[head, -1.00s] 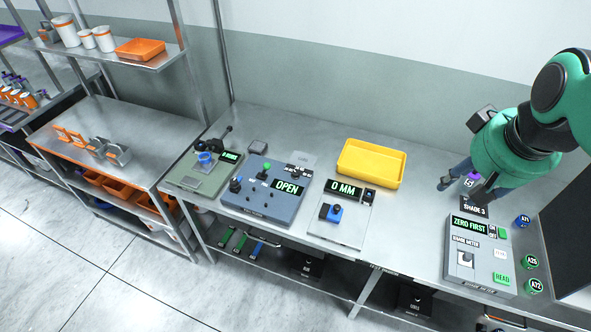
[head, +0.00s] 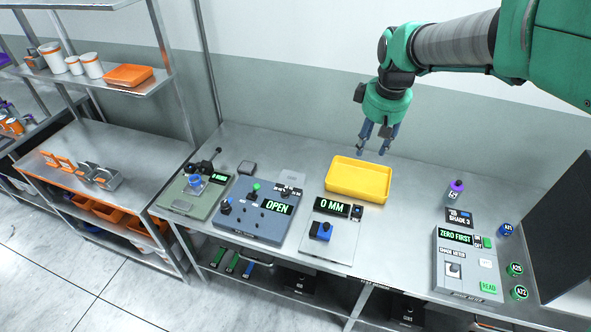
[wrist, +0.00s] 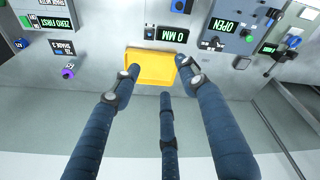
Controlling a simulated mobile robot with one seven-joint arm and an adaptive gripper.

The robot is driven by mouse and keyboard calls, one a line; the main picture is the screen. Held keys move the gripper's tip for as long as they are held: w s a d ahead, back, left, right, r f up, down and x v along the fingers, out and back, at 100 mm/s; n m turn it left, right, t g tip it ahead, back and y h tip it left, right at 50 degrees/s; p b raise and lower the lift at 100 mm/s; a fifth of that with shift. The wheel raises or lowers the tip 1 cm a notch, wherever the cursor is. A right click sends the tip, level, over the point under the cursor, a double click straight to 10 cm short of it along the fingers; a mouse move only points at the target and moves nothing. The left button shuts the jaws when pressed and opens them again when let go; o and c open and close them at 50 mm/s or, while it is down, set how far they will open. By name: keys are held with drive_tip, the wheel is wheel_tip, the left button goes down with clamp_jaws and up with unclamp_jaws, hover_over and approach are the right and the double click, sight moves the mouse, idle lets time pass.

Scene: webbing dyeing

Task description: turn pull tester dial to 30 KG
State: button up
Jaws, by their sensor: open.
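No readable label says which bench device is the pull tester. The blue-grey device (head: 254,228) reads OPEN and has a black knob (head: 225,206) at its left and a green-topped knob (head: 254,188). The green device (head: 187,202) left of it has a blue round part (head: 195,181), a black lever and a small green-lit display too small to read. No 30 KG mark is legible. My gripper (head: 377,150) is open and empty above the bench, behind the yellow tray, right of these devices. Its fingers (wrist: 160,78) also show in the wrist view, spread before the tray.
The yellow tray (head: 359,194) stands at the bench's back. A device (head: 325,247) reading 0 MM sits before it. The shade meter (head: 467,281), purple-capped bottle (head: 455,189), several green-blue discs and a dark screen (head: 562,235) are at right. Shelving (head: 124,130) stands left.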

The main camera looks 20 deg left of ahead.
drive_tip(key=w+a+f+n+g+p, duration=0.1)
drive_tip(key=w+a+f+n, duration=0.1)
drive_tip(key=w+a+f, duration=0.35)
drive_tip(key=w+a+f+n+p, duration=0.1)
drive_tip(key=w+a+f+n, duration=0.1)
drive_tip(key=a+f, duration=0.6)
drive_tip(key=n+g+p, duration=0.1)
drive_tip(key=n+p, duration=0.1)
drive_tip(key=n, duration=0.2)
hover_over(285, 192)
wheel_tip(285, 192, down, 12)
drive_tip(key=shift+f+h, duration=0.2)
drive_tip(key=shift+h, duration=0.2)
drive_tip(key=shift+f, duration=0.15)
wheel_tip(285, 192, down, 14)
drive_tip(key=shift+r+p, duration=0.25)
drive_tip(key=shift+p, duration=0.25)
clamp_jaws()
